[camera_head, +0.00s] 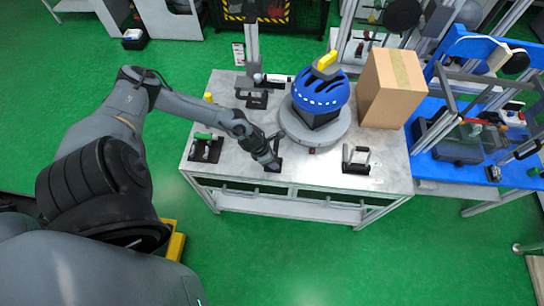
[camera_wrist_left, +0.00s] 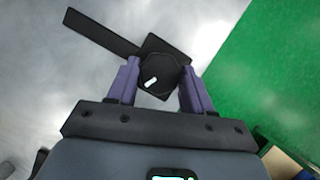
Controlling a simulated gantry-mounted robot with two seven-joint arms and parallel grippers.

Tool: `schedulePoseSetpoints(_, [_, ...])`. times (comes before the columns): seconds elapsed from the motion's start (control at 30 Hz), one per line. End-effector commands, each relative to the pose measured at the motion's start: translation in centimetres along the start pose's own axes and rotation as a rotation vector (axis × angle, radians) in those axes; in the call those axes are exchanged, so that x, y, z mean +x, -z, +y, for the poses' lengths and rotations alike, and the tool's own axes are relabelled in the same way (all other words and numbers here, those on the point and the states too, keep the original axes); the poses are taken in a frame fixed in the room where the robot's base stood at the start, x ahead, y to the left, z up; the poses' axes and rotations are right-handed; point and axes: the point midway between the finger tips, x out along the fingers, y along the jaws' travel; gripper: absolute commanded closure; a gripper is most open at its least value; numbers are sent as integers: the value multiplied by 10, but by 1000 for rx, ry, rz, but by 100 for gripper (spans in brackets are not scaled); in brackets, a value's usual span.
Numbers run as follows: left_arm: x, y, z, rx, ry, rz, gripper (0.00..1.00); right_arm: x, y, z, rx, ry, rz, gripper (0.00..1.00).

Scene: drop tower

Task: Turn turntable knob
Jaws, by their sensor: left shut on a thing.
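The turntable knob (camera_wrist_left: 153,84) is a black round dial with a white mark, on a black base plate with a long black strip running to the upper left. My left gripper (camera_wrist_left: 159,86) has its purple fingers on both sides of the knob and is shut on it. In the head view my left gripper (camera_head: 271,163) reaches down to the front of the table, where it mostly hides the knob. The grey round turntable (camera_head: 338,134) is just right of it and carries a blue helmet (camera_head: 320,93) on a black base. My right gripper is out of view.
The grey table (camera_head: 235,165) also holds a cardboard box (camera_head: 390,88) at right, a metal handle fixture (camera_head: 356,158) at front right and a green-handled fixture (camera_head: 204,147) at left. A vertical post (camera_head: 252,50) stands behind. A blue workbench (camera_head: 520,170) adjoins at right.

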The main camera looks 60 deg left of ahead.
Motion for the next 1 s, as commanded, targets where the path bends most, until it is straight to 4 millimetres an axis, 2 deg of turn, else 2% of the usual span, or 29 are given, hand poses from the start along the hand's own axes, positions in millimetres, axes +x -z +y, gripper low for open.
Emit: schedulePoseSetpoints(1.0, [-2,-5,-6,-897,-371,-1,80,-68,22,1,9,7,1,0])
